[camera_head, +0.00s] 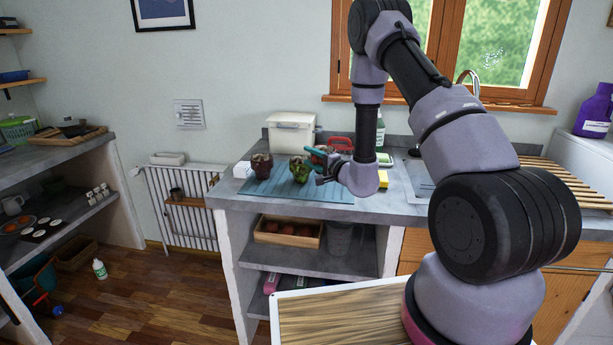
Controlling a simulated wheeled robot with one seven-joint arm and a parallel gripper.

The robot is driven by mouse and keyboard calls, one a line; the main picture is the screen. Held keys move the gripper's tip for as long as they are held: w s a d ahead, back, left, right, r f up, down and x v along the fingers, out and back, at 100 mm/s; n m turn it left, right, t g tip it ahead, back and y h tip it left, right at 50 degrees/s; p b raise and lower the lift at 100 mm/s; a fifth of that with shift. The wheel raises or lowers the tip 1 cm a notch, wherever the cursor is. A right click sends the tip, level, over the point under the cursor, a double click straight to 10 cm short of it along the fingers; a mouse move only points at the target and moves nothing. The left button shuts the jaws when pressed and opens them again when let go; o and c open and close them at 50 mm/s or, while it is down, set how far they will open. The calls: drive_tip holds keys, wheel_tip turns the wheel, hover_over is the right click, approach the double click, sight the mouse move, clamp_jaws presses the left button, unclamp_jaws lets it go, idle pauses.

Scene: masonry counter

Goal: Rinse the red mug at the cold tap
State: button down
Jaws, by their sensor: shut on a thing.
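My gripper (318,160) is over the right part of the blue mat on the counter, its fingers closed around a small red thing. This looks like the red mug (319,157), mostly hidden by the fingers; its handle and tilt cannot be made out. A curved metal tap (469,77) rises in front of the window, right of my gripper and well apart from it. My arm hides its lower part and any knobs. The sink (417,178) shows only partly behind my arm.
Behind are a cream bin (291,134) and another red object (340,143). A slatted wooden rack (565,184) is far right.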

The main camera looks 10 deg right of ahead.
drive_tip(key=shift+d+f, duration=0.15)
drive_tip(key=shift+f, duration=2.7)
drive_tip(key=shift+f, duration=0.15)
drive_tip(key=shift+c, duration=1.8)
unclamp_jaws()
